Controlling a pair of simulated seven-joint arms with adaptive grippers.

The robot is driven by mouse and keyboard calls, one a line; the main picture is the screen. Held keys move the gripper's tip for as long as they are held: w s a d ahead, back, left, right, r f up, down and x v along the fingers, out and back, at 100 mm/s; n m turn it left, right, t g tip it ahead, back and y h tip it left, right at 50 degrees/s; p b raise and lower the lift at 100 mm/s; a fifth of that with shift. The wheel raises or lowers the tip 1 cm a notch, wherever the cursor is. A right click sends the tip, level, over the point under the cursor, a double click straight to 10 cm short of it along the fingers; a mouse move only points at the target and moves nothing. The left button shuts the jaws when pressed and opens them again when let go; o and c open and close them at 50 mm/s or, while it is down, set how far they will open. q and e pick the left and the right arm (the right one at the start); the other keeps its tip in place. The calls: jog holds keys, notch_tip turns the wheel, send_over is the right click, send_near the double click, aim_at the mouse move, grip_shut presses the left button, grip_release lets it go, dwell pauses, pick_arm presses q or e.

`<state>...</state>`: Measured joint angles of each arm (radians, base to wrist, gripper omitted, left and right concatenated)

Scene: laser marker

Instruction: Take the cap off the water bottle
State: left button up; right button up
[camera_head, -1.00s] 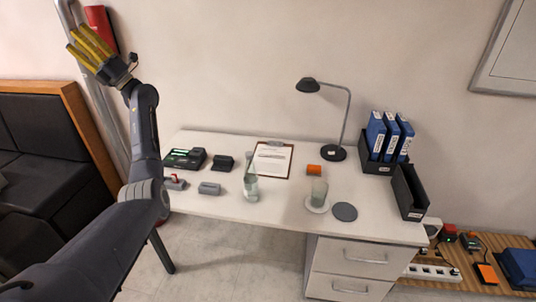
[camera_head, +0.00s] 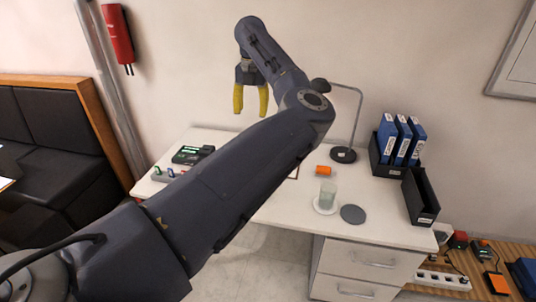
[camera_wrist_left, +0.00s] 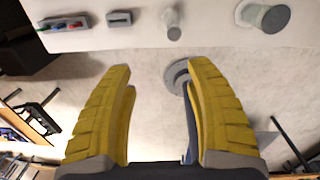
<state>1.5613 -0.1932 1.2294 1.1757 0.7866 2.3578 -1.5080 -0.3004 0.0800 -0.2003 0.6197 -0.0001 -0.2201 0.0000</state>
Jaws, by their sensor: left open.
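The water bottle is hidden behind my left arm in the head view. In the left wrist view, a small pale upright shape (camera_wrist_left: 173,24) near the table edge looks like the bottle; its cap cannot be made out clearly. My left gripper (camera_head: 250,112) is open and empty, its yellow fingers pointing down high above the back of the table. It also shows in the left wrist view (camera_wrist_left: 160,68) with its fingers wide apart, clear of the bottle. My right gripper is not in view.
Blue binders (camera_head: 402,142) stand at the right. A grey block (camera_wrist_left: 121,17) lies near the bottle.

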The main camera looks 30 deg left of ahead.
pick_arm(q)
jog(key=shift+h, duration=0.3)
jog(key=f, duration=0.4)
jog(key=d+f, duration=0.1)
jog(key=f, duration=0.6)
jog(key=shift+w+d+f, duration=0.3)
jog(key=shift+w+d, duration=0.05)
jog(key=shift+d, duration=0.05)
jog(key=shift+m, duration=0.3)
jog(key=shift+d+f, duration=0.1)
jog(key=shift+f, duration=2.7)
jog(key=c, duration=1)
